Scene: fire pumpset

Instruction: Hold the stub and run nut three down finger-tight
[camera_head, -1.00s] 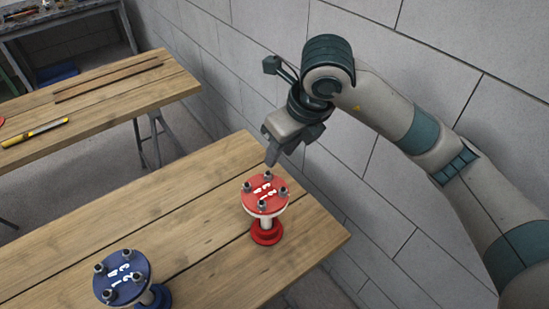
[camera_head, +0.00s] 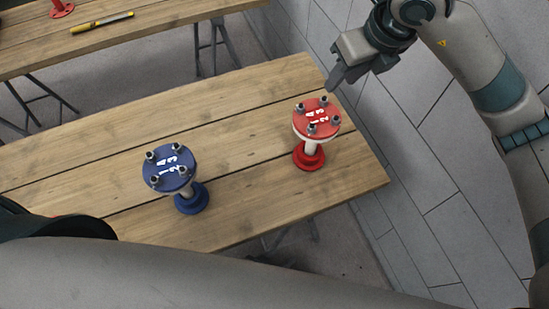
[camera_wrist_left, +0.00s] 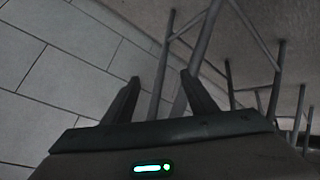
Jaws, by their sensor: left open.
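A blue flanged stub (camera_head: 168,168) stands upright on the workbench in the head view. Several studs with nuts ring its top, with white numbers painted between them. A similar red flanged stub (camera_head: 316,118) stands near the bench's right end. The numbers are small, so I cannot be sure which nut is three. My left gripper (camera_wrist_left: 160,82) is open and empty in the left wrist view, with floor and bench legs beyond.
The wooden workbench (camera_head: 240,120) is clear around both stubs. A second bench (camera_head: 150,35) behind holds a yellow tool (camera_head: 102,22) and a red piece (camera_head: 61,9). A block wall (camera_head: 420,160) runs close along the right. My own arm fills the lower edge.

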